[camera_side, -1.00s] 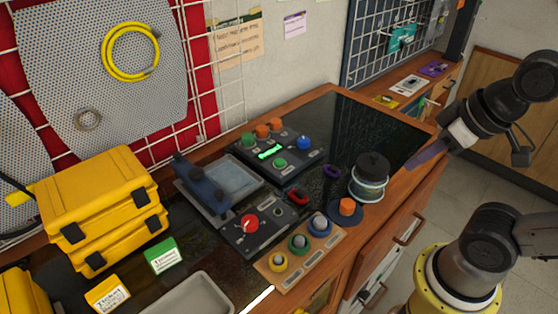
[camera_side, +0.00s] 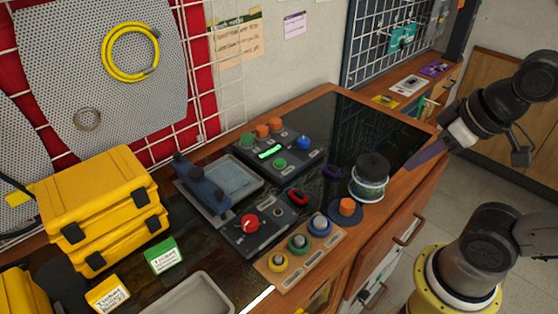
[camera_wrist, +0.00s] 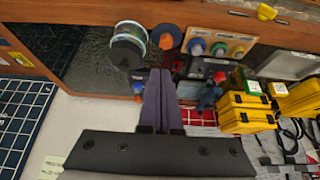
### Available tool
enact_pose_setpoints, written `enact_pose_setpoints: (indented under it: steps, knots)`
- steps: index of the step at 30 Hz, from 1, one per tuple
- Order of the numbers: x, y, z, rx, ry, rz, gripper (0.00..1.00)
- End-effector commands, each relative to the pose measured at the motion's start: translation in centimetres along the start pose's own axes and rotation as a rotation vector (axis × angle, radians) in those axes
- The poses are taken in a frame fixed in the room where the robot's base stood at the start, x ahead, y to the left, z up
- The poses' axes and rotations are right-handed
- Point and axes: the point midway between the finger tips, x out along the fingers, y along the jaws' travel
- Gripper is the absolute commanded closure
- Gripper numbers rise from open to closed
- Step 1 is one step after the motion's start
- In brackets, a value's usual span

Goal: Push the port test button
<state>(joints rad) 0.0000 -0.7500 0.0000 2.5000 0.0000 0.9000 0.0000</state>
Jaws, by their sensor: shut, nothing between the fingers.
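My gripper (camera_side: 424,153) has long purple fingers, shut and empty. In the side view it hangs over the right edge of the bench, right of the lidded jar and well apart from the control boxes. A black control box (camera_side: 262,170) with a lit green display carries a blue button (camera_side: 303,143), a green button (camera_side: 280,163) and several orange and green knobs. A second dark box (camera_side: 259,239) in front has a red knob (camera_side: 250,223). I cannot read which button is the port test one. In the wrist view my fingers (camera_wrist: 160,74) hide part of the bench.
A lidded jar (camera_side: 369,187) and an orange block (camera_side: 347,206) on a blue disc stand between my gripper and the boxes. A wooden board (camera_side: 277,265) holds yellow, green and blue knobs. Yellow cases (camera_side: 100,190) stand left. The dark bench top at the back right is clear.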

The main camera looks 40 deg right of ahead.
Motion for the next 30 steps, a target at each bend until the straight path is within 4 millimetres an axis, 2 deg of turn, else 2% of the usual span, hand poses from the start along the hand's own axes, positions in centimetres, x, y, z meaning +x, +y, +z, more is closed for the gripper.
enact_pose_setpoints:
  steps: [11,14,17,23,26,30]
  knots:
    - [0.0,0.0,-0.1,0.010,0.004,0.000,1.00]
    - [-0.1,0.4,-1.2,0.027,0.052,0.018,1.00]
    - [-0.7,1.8,-3.6,0.011,0.155,0.080,1.00]
    - [-1.6,4.5,-11.4,-0.113,0.365,0.228,1.00]
    - [-1.4,4.7,-15.4,-0.210,0.443,0.271,1.00]
    - [0.0,3.9,-20.3,-0.376,0.517,0.285,1.00]
